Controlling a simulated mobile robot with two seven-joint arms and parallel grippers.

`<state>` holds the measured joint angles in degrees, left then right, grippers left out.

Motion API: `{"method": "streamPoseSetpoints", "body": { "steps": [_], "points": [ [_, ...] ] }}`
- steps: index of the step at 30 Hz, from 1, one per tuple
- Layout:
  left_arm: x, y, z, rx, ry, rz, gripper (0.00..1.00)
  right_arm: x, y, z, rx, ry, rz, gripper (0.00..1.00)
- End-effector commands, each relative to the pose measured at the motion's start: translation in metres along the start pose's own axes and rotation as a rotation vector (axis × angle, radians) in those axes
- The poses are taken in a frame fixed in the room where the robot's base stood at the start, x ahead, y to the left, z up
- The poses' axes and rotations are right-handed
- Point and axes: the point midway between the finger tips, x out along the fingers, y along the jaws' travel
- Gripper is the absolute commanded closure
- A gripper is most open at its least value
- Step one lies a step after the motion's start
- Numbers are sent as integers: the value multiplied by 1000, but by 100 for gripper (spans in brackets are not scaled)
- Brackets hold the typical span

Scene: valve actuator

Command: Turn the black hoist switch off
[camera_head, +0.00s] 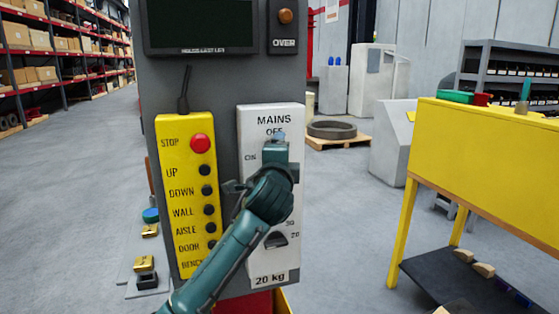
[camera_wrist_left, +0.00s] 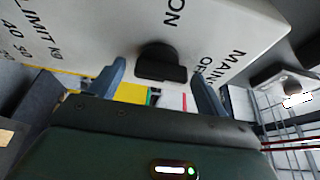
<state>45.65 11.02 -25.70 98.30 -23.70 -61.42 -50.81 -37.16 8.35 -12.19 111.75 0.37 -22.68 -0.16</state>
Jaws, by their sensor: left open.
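The white MAINS panel (camera_head: 255,122) stands upright on a grey column, with OFF near its top and ON at its left side. The black hoist switch (camera_wrist_left: 162,65) shows in the left wrist view as a dark knob near the ON and OFF lettering; I cannot tell which label it points at. In the head view my left gripper hides it. My left gripper (camera_head: 276,143) is in front of the panel's upper half. In the wrist view its open fingers (camera_wrist_left: 158,76) stand on either side of the knob; contact is unclear. My right gripper is not in view.
A second dark dial (camera_head: 276,240) sits lower on the panel, beside small numbers. A yellow push-button box (camera_head: 188,250) with a red STOP button (camera_head: 200,143) hangs close on the left. A dark screen (camera_head: 200,25) is above. A yellow bench (camera_head: 480,150) stands to the right.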

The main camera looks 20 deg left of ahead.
Motion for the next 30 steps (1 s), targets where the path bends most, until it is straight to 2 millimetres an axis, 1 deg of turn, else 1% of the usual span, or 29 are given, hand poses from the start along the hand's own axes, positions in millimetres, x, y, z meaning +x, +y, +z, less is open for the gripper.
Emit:
{"method": "streamPoseSetpoints", "body": {
  "steps": [4,8,15,18,21,25,30],
  "points": [
    [-8,1,0,-1,1,-2,24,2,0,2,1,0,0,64],
    [-27,2,0,-2,3,-2,24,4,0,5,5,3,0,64],
    [-81,2,0,-2,3,-2,24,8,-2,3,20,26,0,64],
    [-101,2,-1,-1,3,-2,24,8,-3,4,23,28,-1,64],
    [-116,1,-1,-1,3,-1,24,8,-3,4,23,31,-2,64],
    [-128,1,0,0,1,0,24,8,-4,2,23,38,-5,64],
    [-132,0,0,1,0,1,24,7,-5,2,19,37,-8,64]
  ]
}}
